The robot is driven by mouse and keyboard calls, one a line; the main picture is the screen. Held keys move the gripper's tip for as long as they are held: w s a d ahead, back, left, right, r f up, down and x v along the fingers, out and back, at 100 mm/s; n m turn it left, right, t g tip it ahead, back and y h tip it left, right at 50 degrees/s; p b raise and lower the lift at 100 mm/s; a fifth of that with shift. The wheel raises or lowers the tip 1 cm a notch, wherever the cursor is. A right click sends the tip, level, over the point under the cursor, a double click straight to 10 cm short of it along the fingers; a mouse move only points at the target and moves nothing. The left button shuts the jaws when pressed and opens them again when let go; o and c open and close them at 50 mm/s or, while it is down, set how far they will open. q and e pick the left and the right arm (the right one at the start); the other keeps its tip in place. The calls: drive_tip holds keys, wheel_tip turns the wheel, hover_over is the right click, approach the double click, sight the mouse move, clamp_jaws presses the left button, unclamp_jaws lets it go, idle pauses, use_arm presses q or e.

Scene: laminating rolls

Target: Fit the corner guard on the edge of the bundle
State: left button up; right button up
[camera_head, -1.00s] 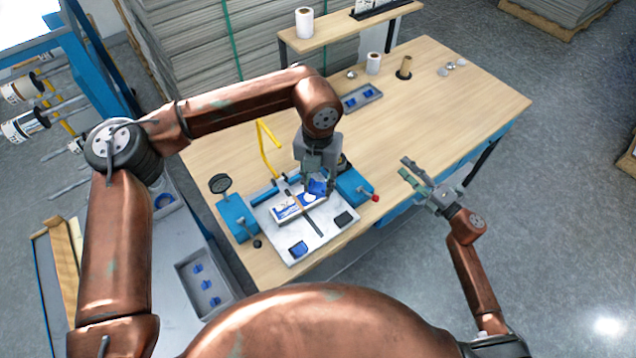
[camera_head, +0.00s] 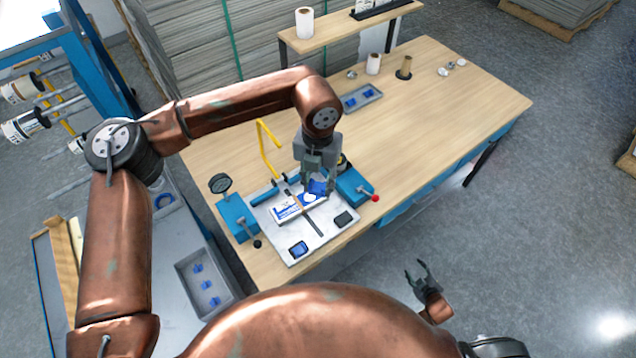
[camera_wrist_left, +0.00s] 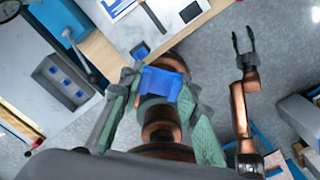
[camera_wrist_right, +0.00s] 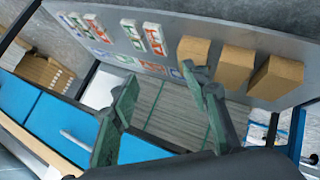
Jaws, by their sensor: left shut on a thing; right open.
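My left gripper (camera_head: 317,184) is shut on a blue corner guard (camera_head: 321,188), just above the right end of the bundle (camera_head: 288,211). The bundle is a flat white and blue block with a band across it, lying on a pale plate (camera_head: 292,257). I cannot tell whether the guard touches the bundle. The left wrist view shows the guard (camera_wrist_left: 161,84) between the green fingers. My right gripper (camera_head: 423,274) is open and empty, off the table's front side. Its spread fingers (camera_wrist_right: 161,84) show in the right wrist view.
Blue clamp blocks (camera_head: 237,216) flank the plate, with a yellow bar (camera_head: 267,150) behind. Another blue piece (camera_head: 298,249) lies at the plate's front. Trays of blue pieces stand at left (camera_head: 207,284) and behind (camera_head: 362,98). The table's right half (camera_head: 450,105) is mostly clear.

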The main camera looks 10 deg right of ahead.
drive_tip(key=s+a+f+m+g, duration=0.2)
drive_tip(key=s+f, duration=0.4)
drive_tip(key=s, duration=0.6)
drive_tip(key=s+a+f+m+g, duration=0.2)
drive_tip(key=s+a+f+g, duration=0.2)
drive_tip(key=s, duration=0.9)
drive_tip(key=s+a+f+m+g, duration=0.2)
drive_tip(key=s+a+f, duration=0.3)
drive_tip(key=s+f, duration=0.4)
drive_tip(key=s+m, duration=0.1)
drive_tip(key=s, duration=0.2)
drive_tip(key=shift+s+g, duration=0.15)
drive_tip(key=shift+g, duration=0.25)
use_arm(q)
drive_tip(key=shift+a, duration=0.1)
use_arm(e)
drive_tip(key=shift+f, duration=0.1)
